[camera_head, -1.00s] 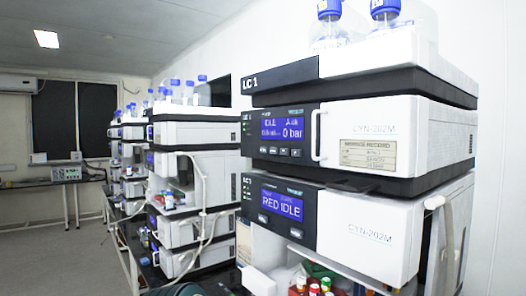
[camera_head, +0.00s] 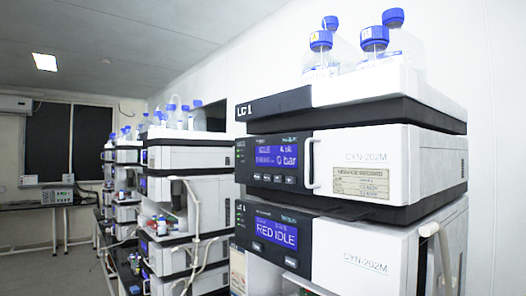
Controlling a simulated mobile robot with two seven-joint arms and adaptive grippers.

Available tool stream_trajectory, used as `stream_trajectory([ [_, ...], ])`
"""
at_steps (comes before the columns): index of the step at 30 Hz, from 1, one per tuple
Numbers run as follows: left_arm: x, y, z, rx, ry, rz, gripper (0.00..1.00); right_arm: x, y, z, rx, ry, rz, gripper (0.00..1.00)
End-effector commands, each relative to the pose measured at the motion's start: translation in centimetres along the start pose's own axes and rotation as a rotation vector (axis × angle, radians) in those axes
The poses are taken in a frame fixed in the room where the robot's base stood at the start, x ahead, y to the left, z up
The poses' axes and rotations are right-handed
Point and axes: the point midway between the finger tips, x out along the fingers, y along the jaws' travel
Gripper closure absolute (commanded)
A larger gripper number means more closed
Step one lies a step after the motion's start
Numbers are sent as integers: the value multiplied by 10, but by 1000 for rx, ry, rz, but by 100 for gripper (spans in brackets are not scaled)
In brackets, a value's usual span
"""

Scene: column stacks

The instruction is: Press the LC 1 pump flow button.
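The LC 1 stack stands at the right, its label (camera_head: 244,110) on the dark front edge of the top tray. Below it is the pump module (camera_head: 385,165), white with a black front panel. Its blue display (camera_head: 270,155) reads IDLE and 0 bar. A row of small buttons (camera_head: 278,179) sits under the display; their markings are too small to read. Neither of my grippers is in view.
Blue-capped bottles (camera_head: 320,55) stand on top of the LC 1 stack. A white handle (camera_head: 309,165) stands out beside the pump panel. More instrument stacks (camera_head: 190,160) line the bench to the left. A table (camera_head: 35,206) stands at the back left, with open floor before it.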

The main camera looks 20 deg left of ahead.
Motion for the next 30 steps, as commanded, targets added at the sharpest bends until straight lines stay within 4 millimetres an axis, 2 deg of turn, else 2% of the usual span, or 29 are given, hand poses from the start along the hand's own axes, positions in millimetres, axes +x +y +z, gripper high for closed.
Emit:
stream_trajectory([
  [3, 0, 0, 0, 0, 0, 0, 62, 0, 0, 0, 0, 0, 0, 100],
  [4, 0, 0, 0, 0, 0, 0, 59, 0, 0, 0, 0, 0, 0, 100],
  [7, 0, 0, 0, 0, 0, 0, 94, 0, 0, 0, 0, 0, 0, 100],
  [8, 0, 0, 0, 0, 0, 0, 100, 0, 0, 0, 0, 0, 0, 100],
  [30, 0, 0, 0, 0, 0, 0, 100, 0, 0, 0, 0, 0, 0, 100],
])
